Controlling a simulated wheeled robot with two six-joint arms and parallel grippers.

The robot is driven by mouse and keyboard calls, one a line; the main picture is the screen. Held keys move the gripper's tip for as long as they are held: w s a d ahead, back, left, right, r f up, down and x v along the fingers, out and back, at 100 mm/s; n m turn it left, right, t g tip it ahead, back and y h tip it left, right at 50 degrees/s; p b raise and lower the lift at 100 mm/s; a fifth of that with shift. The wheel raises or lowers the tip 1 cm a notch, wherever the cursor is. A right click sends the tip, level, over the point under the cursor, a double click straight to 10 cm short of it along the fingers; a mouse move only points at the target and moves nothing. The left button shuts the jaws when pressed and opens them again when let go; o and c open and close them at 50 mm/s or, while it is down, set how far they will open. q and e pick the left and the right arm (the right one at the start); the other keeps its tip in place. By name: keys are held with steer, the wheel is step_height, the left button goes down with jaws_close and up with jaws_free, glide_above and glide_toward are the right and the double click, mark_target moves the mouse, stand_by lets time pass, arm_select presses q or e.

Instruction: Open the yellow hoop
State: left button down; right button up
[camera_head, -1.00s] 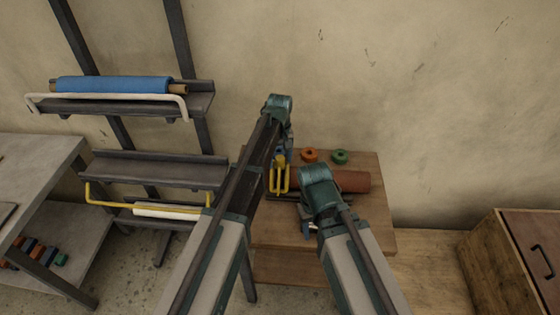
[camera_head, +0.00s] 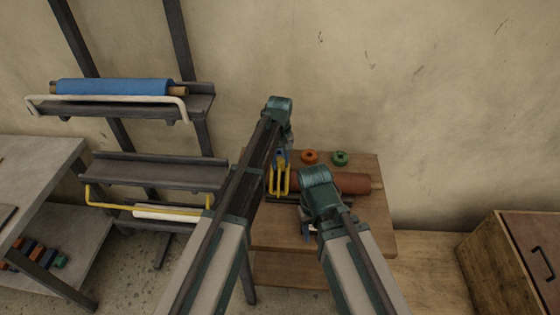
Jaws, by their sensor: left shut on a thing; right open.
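The yellow hoop (camera_head: 140,206) is a thin bar on the wall rack at left. It hangs below and in front of the empty middle trough (camera_head: 158,171), and its right end is beside my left arm. My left gripper (camera_head: 281,156), far from the hoop, is over the small wooden table. It appears shut on a yellow pronged piece (camera_head: 279,182) at the left end of a red-brown roll (camera_head: 355,184); my arm hides much of this grip. My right gripper (camera_head: 309,229) is open over the table in front of the roll. Its jaws are partly hidden.
A blue roll (camera_head: 115,86) lies on the upper trough behind a cream hoop (camera_head: 105,99). A white roll (camera_head: 168,213) is low on the rack. Orange (camera_head: 309,157) and green (camera_head: 340,158) rings stand at the back of the table (camera_head: 375,220). A wooden cabinet (camera_head: 490,260) is at right.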

stand_by(0.7)
arm_select(q)
steer(key=w+g, duration=0.1)
steer(key=w+r+g, duration=0.1)
steer(key=w, duration=0.1)
steer(key=shift+w+g+p, duration=0.25)
steer(key=shift+g+p, duration=0.05)
steer(key=shift+w+r+g, duration=0.2)
steer(key=shift+w+g, duration=0.25)
steer(key=shift+g, duration=0.15)
steer(key=shift+r, duration=0.1)
